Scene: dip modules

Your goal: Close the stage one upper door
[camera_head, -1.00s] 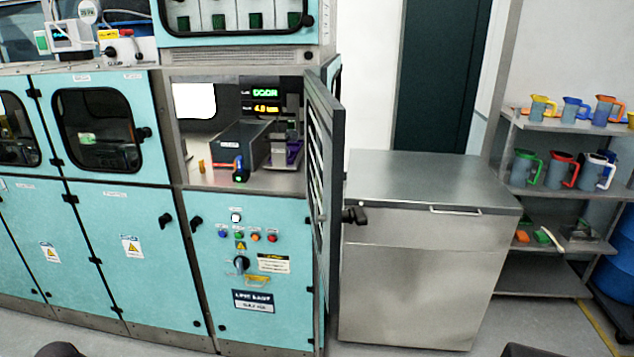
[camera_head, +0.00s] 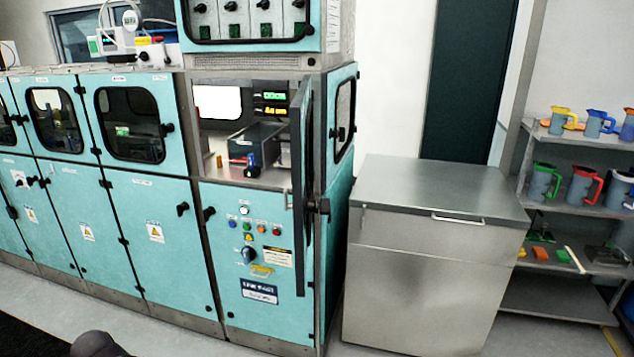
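The stage one upper door appears to be the tall dark-edged door (camera_head: 300,190) that stands open at the right side of the cabinet's upper opening. I see it nearly edge-on, jutting out from the teal cabinet (camera_head: 240,225). A dark handle (camera_head: 319,207) shows at its right side. Inside the opening (camera_head: 212,178) are a dark grey box (camera_head: 256,140), a red and blue part with a dark base (camera_head: 249,165) and a lit green and orange display (camera_head: 273,102). The door covers the right part of the opening. My gripper is not in view.
A steel cabinet (camera_head: 440,215) stands right of the teal cabinet, close to its side. Shut teal doors with windows (camera_head: 130,125) run left. A shelf (camera_head: 565,198) with coloured jugs is at far right.

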